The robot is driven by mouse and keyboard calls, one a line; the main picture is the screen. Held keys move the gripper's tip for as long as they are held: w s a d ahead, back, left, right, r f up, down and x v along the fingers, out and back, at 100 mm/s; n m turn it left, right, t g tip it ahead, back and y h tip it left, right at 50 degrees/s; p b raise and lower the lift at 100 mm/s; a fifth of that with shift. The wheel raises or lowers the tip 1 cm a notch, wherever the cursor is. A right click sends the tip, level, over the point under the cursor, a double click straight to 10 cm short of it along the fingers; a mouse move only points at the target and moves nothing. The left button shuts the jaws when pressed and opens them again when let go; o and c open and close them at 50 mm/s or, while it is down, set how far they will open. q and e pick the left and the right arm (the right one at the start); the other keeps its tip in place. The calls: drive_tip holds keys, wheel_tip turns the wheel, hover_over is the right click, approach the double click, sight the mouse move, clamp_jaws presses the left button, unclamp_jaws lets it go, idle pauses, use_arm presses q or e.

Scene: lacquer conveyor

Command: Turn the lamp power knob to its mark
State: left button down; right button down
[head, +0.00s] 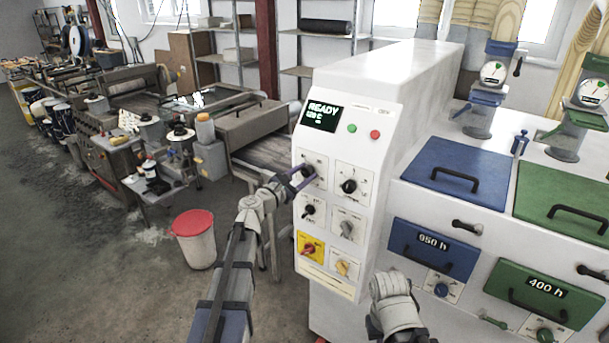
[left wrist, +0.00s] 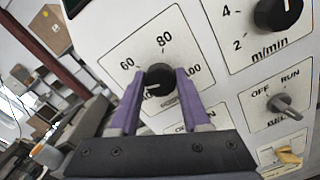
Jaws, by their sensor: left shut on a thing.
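The black knob with a scale showing 60, 80 and 100 (left wrist: 158,75) is at the upper left of the white control panel (head: 312,276). Its caption is mostly covered, so I cannot read it. My left gripper (head: 303,174) is shut on this knob, with one purple finger at each side, as the left wrist view also shows (left wrist: 160,84). A pale pointer line on the knob seems to point to the lower left. A mark for it is not clear to me. My right gripper is not in view; only part of that arm shows below the panel.
Close by are the m/min knob (head: 348,186), the black knob below (head: 309,209), the OFF/RUN switch (head: 346,228) and a red-and-yellow switch (head: 309,249). A display (head: 321,117) reads READY. Blue and green lidded units stand at right; a red-lidded bin (head: 195,243) stands on the floor.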

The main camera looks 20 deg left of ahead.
use_arm(q)
drive_tip(key=n, duration=0.5)
drive_tip(key=shift+f+n, duration=0.1)
drive_tip(key=shift+n, duration=0.2)
drive_tip(key=shift+n+t, duration=0.3)
drive_tip(key=shift+n, duration=1.8)
drive_tip(key=shift+c, duration=1.8)
unclamp_jaws()
drive_tip(key=shift+a, duration=0.1)
drive_tip(key=shift+s, duration=0.1)
drive_tip(key=v, duration=0.7)
drive_tip(key=shift+s+b, duration=0.3)
drive_tip(key=shift+b, duration=0.1)
drive_tip(key=shift+a, duration=0.1)
